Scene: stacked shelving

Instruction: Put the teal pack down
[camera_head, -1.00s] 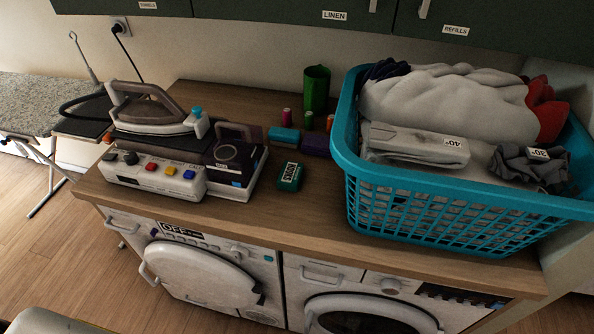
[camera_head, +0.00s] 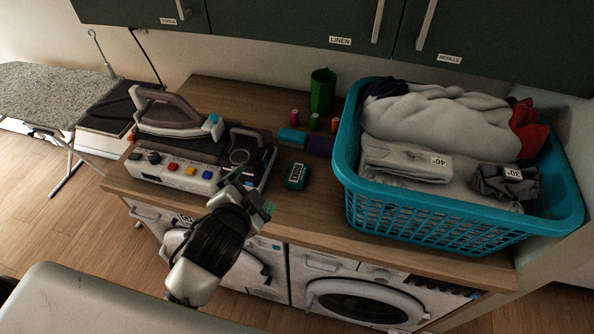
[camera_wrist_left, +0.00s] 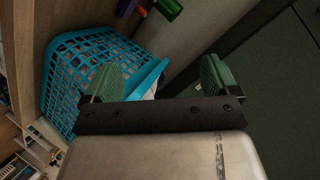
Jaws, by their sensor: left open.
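A small dark teal pack (camera_head: 297,176) with a white label lies on the wooden countertop (camera_head: 318,205), left of the laundry basket. No gripper holds it. My left gripper (camera_head: 252,192) is open, over the counter's front edge, left of the pack and apart from it. In the left wrist view, its two green fingers (camera_wrist_left: 160,85) are spread with nothing gripped between them; the pack cannot be made out there. My right gripper is not in view.
A blue basket (camera_head: 430,212) full of laundry fills the counter's right side. An iron (camera_head: 170,118) and a white button panel (camera_head: 172,172) are at left. A green cup (camera_head: 322,92) and several small spools stand behind the pack. Dark cupboards (camera_head: 300,22) hang above.

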